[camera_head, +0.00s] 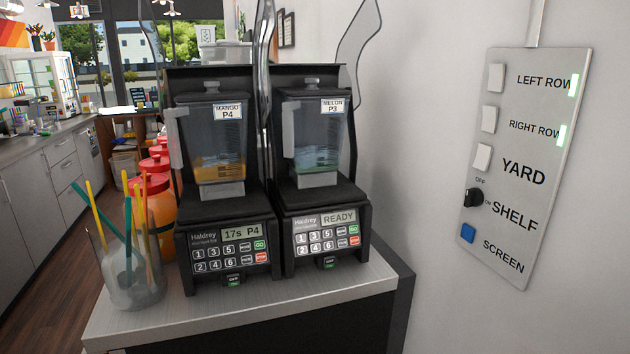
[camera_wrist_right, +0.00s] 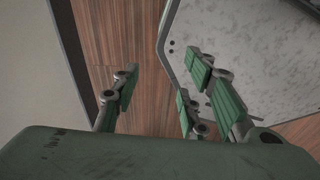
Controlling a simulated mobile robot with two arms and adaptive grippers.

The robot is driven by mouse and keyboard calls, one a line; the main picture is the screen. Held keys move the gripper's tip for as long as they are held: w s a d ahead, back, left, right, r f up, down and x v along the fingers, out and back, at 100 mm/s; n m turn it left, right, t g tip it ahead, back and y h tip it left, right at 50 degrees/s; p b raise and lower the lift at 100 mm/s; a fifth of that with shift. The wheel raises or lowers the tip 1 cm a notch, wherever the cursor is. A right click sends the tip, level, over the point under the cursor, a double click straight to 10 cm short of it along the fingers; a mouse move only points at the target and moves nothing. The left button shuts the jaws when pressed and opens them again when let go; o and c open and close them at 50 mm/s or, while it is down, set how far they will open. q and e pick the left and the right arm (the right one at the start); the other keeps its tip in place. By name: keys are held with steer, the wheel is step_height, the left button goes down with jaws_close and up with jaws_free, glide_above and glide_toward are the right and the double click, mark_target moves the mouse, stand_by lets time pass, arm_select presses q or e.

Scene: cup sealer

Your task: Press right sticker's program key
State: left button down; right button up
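The right blender (camera_head: 318,215) stands on the counter, its jar holding a greenish content. The sticker (camera_head: 333,106) on its jar reads MELON P3. Its display (camera_head: 338,218) reads READY. Its keypad has number keys in two rows, with key 3 (camera_head: 314,237) in the middle of the upper row. A green GO key (camera_head: 353,230) and a red STOP key (camera_head: 354,241) sit to their right. My right gripper (camera_wrist_right: 160,97) shows only in the right wrist view, with its fingers apart and nothing between them. My left gripper is not in view.
The left blender (camera_head: 225,225), stickered MANGO P4, stands beside it and displays 17s P4. A glass of straws (camera_head: 130,270) and orange bottles (camera_head: 160,212) are at left. A switch panel (camera_head: 525,160) is on the right wall. The counter's front edge (camera_head: 250,319) is clear.

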jaws_close()
stand_by(1.4)
